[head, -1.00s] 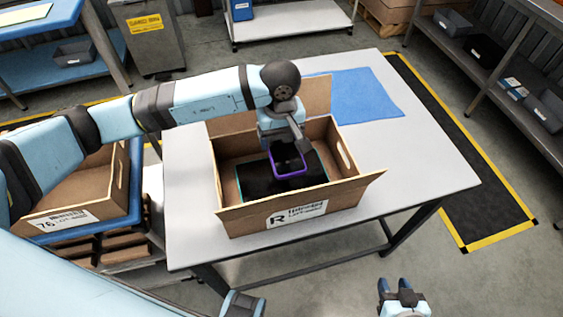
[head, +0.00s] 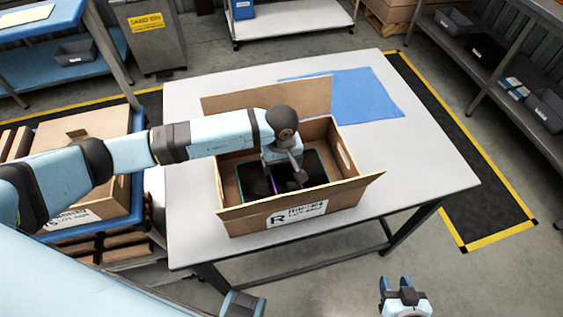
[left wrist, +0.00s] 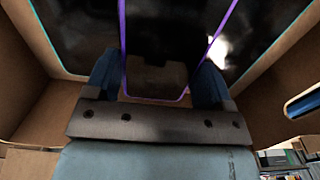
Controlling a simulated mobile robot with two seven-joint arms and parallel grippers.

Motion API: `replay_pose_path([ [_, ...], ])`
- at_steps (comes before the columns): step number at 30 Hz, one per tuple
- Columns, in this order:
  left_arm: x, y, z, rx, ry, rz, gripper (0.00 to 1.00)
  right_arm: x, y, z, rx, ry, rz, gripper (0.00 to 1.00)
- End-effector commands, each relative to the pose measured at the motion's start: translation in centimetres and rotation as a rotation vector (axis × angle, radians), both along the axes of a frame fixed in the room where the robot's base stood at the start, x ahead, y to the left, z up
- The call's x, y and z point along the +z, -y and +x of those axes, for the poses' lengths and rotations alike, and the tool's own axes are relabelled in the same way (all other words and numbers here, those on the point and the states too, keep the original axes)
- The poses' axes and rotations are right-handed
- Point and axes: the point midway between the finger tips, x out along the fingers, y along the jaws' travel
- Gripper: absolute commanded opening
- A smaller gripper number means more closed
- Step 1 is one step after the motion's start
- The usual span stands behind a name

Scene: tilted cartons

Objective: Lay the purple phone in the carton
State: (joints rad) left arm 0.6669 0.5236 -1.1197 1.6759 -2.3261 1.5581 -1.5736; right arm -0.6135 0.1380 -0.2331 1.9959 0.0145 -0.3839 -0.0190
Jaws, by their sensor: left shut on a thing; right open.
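The open brown carton (head: 240,217) stands on the grey table, its flaps out. A dark slab with a teal edge (head: 313,162) lies on its floor; its edge also shows in the left wrist view (left wrist: 52,52). My left gripper (head: 284,182) is inside the carton, shut on the purple phone (left wrist: 150,45), a dark slab with a purple rim. The phone is low over the teal-edged slab; I cannot tell if they touch. My gripper and wrist partly hide the phone in the head view. My right gripper (head: 396,285) is open and empty, in front of the table.
A blue mat (head: 365,95) lies on the table (head: 430,165) behind the carton. Another carton (head: 95,130) stands on a blue surface at the left. Shelves with dark bins (head: 545,108) stand at the right. The table's right side is clear.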

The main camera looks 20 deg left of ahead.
Motion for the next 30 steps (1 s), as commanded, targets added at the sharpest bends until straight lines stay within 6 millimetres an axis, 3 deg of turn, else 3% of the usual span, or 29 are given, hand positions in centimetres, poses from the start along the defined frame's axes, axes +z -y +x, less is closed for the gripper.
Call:
replay_pose_path([
  [15,-1.2,0.0,0.0,0.001,0.000,0.000,0.47,-1.0,-0.2,0.1,-0.003,-0.010,0.010,0.43],
  [16,-1.2,0.0,0.0,0.001,-0.001,-0.001,0.81,-1.0,-0.2,0.1,-0.004,-0.010,0.011,0.43],
  [18,-1.2,0.0,0.0,0.001,-0.001,-0.001,0.97,-0.9,-0.2,0.1,-0.004,-0.010,0.011,0.43],
  [26,-1.1,0.0,0.0,0.001,-0.001,-0.001,1.00,-0.8,-0.3,0.1,-0.004,-0.010,0.012,0.43],
  [30,0.0,0.0,0.0,0.001,-0.001,-0.001,1.00,0.3,-0.2,0.2,-0.002,-0.002,0.009,0.43],
])
